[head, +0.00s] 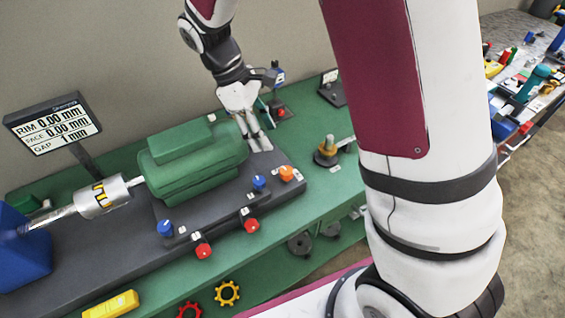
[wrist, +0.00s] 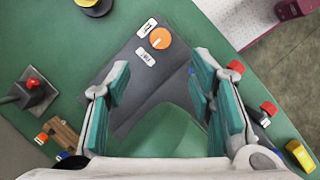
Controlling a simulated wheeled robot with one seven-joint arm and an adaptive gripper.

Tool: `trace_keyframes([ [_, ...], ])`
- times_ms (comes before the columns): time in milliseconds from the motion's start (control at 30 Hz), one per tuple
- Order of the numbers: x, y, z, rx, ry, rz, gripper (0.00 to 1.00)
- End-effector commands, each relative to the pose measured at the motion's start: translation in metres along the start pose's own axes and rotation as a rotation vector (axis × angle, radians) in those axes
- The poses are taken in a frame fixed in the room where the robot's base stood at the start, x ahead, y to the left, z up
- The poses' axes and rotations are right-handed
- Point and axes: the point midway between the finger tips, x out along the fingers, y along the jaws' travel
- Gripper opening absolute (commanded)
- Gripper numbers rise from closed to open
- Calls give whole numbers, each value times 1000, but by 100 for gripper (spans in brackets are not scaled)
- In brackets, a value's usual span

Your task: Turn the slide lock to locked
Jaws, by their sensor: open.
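An orange knob (head: 286,173) sits near the right end of the dark base (head: 215,210) under the green machine body (head: 190,160). It also shows in the wrist view (wrist: 160,38), with two white labels beside it whose text is too small to read. It may be the slide lock; I cannot tell for sure. My gripper (head: 258,142) is above the back right part of the base, close to the green body. In the wrist view my gripper (wrist: 160,75) has its teal fingers wide apart with nothing between them. The orange knob lies beyond the fingertips.
Blue knobs (head: 259,182) and red knobs (head: 252,226) line the base's front. A display (head: 52,124) stands at the back left. A yellow-topped post (head: 327,148) stands right of the base, with some bare green bench between.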

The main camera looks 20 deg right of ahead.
Motion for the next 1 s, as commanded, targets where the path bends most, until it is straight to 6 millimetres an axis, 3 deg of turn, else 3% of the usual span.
trace_keyframes([
  [400,79,-2,2,2,-4,-4,49],
  [600,110,-1,2,2,-3,-3,49],
  [800,124,-1,1,3,0,-2,49],
  [1000,126,-1,1,3,1,-1,49],
])
